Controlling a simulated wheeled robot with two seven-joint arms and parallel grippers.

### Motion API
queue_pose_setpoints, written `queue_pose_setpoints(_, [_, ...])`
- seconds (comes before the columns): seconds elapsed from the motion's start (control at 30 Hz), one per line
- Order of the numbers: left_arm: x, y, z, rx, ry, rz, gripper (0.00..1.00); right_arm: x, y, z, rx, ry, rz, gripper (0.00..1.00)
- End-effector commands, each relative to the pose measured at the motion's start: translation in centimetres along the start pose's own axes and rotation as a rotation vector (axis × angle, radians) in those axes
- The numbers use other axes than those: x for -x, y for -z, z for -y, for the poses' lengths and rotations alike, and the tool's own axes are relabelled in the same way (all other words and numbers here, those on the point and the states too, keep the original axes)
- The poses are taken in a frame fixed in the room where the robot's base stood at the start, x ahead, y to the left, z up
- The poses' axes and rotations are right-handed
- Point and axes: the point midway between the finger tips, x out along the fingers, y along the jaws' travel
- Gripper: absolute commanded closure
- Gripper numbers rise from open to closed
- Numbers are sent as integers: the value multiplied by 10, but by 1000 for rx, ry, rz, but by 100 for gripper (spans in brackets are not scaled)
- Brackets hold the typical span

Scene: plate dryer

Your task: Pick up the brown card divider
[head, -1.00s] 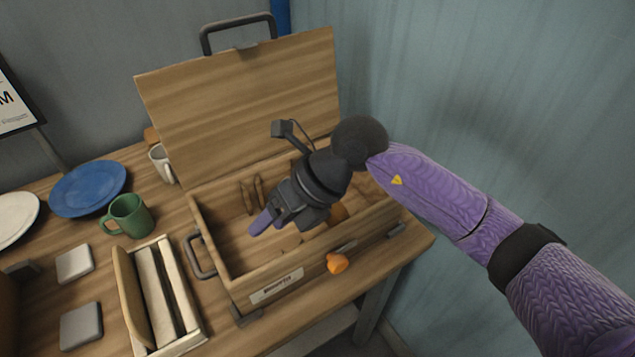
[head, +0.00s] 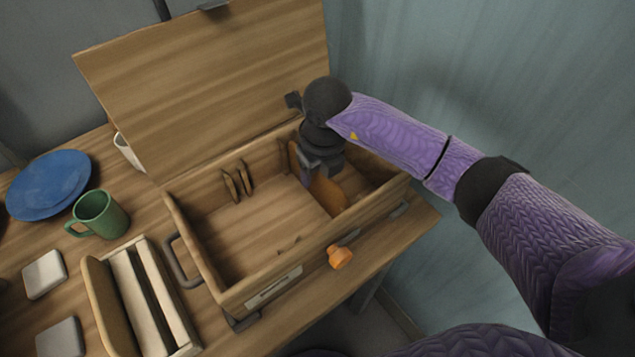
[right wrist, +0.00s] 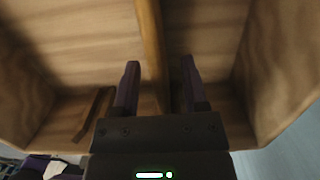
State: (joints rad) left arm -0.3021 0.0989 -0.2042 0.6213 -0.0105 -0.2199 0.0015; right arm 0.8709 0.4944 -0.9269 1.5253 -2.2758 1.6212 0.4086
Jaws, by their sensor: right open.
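The brown card divider (head: 328,195) stands upright inside the open wooden box (head: 215,282), toward its right end. My right gripper (head: 310,177) reaches down into the box at the back part of the divider. In the right wrist view, the divider (right wrist: 152,40) runs as a thin edge between the two open fingers of my right gripper (right wrist: 159,66), with a gap on each side. The wrist hides the divider's back part in the head view. My left gripper is not in view.
The box's raised lid (head: 205,85) stands behind. Small slot pieces (head: 238,180) line the back wall. A green mug (head: 98,214), blue plate (head: 48,184) and wooden rack (head: 140,300) are to the left.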

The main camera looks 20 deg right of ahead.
Motion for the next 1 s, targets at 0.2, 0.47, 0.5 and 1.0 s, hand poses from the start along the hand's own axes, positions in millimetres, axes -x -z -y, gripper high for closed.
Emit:
queue_pose_setpoints(0.2, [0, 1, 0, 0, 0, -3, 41, 1, 0, 0, 0, 0, 1, 74])
queue_pose_setpoints(0.47, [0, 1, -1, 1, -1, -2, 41, 1, 0, 0, 0, -1, 1, 100])
queue_pose_setpoints(0.5, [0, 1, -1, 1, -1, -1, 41, 1, 0, 0, 0, -1, 1, 100])
queue_pose_setpoints(1.0, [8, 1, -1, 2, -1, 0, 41, 32, -5, 0, 1, 1, 6, 100])
